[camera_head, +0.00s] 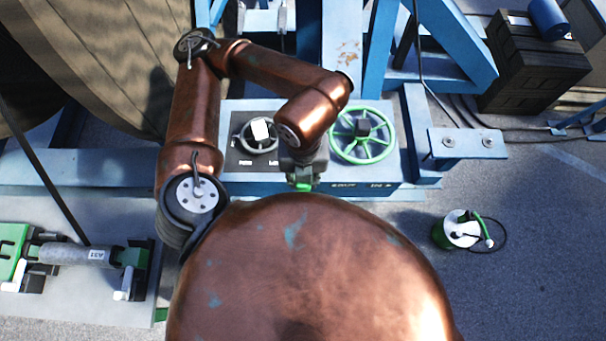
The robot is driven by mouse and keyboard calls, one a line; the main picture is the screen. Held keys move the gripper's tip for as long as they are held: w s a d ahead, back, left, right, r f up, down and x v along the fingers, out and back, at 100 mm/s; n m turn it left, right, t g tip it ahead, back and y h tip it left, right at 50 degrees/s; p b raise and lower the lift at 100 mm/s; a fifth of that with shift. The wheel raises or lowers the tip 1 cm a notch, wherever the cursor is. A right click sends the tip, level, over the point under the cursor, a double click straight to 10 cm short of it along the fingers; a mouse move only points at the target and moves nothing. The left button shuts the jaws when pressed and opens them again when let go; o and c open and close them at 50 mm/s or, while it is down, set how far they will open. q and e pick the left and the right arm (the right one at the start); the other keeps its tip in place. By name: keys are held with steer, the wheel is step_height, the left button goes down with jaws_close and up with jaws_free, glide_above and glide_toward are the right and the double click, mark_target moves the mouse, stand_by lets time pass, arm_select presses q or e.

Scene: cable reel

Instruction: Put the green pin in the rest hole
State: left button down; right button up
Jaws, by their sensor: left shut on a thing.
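My left arm comes in from the left and bends down to the front of the control panel (215,187). My left gripper (303,175) points down at the panel's front edge, left of the green handwheel. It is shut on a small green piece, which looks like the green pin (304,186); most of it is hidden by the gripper. I cannot make out the rest hole. My right gripper is not in view.
A green handwheel (335,145) and a smaller grey wheel with a white tag (261,129) sit on the panel. A dark crate (530,72) stands at the back right. A small green-and-white device with a cable (460,228) lies on the floor at right. A grey cylinder (75,253) lies at left.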

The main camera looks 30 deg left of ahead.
arm_select(q)
steer(key=shift+r+p, duration=1.05)
steer(key=shift+r, duration=0.95)
steer(key=shift+r+p, duration=0.8)
steer(key=shift+r, duration=0.7)
